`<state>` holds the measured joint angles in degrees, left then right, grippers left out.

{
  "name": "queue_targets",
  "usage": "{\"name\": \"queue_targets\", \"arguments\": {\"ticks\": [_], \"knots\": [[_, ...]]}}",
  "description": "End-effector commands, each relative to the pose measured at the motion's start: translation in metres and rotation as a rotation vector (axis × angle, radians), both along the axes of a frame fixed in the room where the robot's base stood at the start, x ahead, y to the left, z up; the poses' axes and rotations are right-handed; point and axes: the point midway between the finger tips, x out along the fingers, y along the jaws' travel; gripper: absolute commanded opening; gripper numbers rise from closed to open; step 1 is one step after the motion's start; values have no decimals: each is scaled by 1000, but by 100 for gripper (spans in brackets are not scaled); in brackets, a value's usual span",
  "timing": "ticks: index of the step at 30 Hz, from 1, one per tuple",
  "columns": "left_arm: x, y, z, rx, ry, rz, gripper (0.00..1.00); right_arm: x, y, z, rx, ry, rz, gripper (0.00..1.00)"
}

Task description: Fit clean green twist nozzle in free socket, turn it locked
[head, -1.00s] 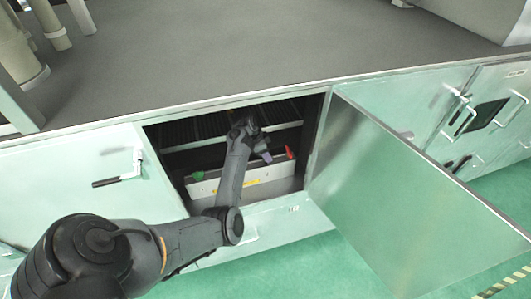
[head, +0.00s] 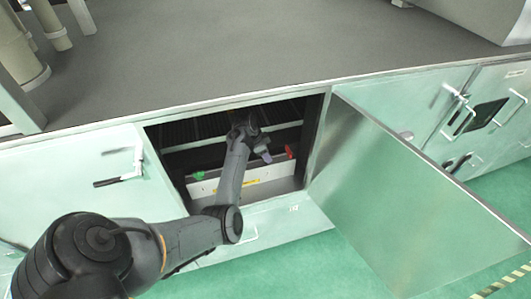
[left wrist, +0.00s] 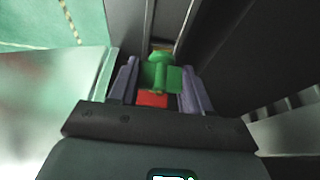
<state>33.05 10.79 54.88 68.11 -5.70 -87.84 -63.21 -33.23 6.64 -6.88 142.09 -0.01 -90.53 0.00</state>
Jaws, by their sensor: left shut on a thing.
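My left gripper (left wrist: 158,80) is shut on a green nozzle (left wrist: 160,72), which sits between its two purple fingers in the left wrist view. A red piece (left wrist: 152,99) shows between the fingers, beside the green one. In the head view my left gripper (head: 264,156) is inside the open cabinet, and its nozzle cannot be made out there. Another green piece (head: 199,175) is at the left end of a pale bar with a yellow label (head: 240,185). A red piece (head: 290,151) is at the bar's right end, close to the gripper. The free socket cannot be made out. My right gripper is not in view.
The cabinet opening is narrow, with dark rails inside. Its open door (head: 390,190) stands out to the right. The grey worktop (head: 260,50) lies above. The green floor in front is clear.

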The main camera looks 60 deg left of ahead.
Motion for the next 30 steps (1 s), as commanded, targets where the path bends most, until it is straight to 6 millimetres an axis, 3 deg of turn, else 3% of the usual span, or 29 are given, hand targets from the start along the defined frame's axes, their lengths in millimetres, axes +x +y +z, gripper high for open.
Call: {"name": "queue_targets", "arguments": {"ticks": [29,30], "knots": [[0,0,-25,0,0,0,19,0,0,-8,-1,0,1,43],[0,0,-24,0,0,0,54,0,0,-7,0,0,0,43]]}}
